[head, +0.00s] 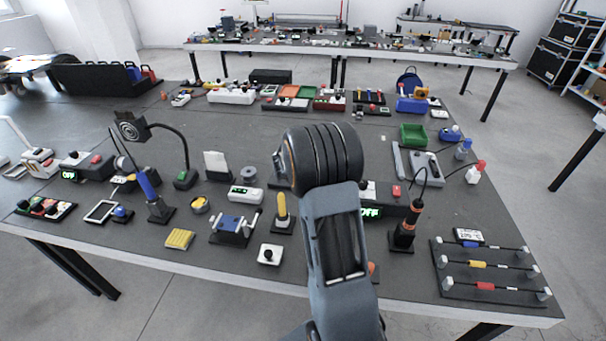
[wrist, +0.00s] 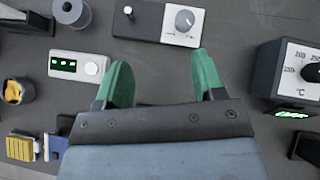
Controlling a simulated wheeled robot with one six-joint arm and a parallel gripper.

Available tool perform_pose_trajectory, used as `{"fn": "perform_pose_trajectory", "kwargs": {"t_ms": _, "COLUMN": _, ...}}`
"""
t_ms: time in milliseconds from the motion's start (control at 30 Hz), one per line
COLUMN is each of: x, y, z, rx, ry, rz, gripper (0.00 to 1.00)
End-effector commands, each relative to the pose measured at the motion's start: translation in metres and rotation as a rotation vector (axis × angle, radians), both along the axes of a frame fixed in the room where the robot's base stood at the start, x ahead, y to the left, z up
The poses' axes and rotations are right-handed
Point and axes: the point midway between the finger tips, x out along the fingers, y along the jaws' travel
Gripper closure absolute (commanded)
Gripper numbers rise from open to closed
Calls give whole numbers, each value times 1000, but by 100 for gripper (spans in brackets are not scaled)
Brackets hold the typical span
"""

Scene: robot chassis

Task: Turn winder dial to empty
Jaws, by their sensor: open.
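In the wrist view, my gripper (wrist: 162,78) is open, with its two green fingers apart and nothing between them. Beyond the fingertips at the top edge is a black-and-white unit with a grey round dial (wrist: 184,20) on its white panel and a small post on its black part. This looks like the winder dial, but no readable label confirms it. The dial sits ahead of the right finger, apart from it. The dial's setting is too small to read. In the head view, my wrist (head: 322,160) hides the fingers and this area of the bench.
Left of the fingers is a white box with a green display and knob (wrist: 78,65), with a grey spool (wrist: 72,12) above it. A temperature unit (wrist: 300,70) stands right. A black-and-orange tool stand (head: 407,230) is right of my arm. Grey bench surface separates them.

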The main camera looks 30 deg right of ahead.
Motion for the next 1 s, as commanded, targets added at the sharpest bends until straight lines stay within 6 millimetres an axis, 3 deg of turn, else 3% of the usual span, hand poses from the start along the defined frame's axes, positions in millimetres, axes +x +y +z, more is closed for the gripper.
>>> {"fn": "perform_pose_trajectory", "kwargs": {"t_ms": 100, "x": -4, "y": -22, "z": -20, "rx": 76, "ry": -25, "rz": -188, "gripper": 37}}
{"fn": "perform_pose_trajectory", "kwargs": {"t_ms": 233, "x": -3, "y": -34, "z": -34, "rx": 108, "ry": -39, "rz": -273, "gripper": 37}}
{"fn": "perform_pose_trajectory", "kwargs": {"t_ms": 633, "x": 34, "y": -70, "z": -87, "rx": 113, "ry": -41, "rz": -282, "gripper": 37}}
{"fn": "perform_pose_trajectory", "kwargs": {"t_ms": 1000, "x": 58, "y": -92, "z": -117, "rx": 111, "ry": -42, "rz": -278, "gripper": 37}}
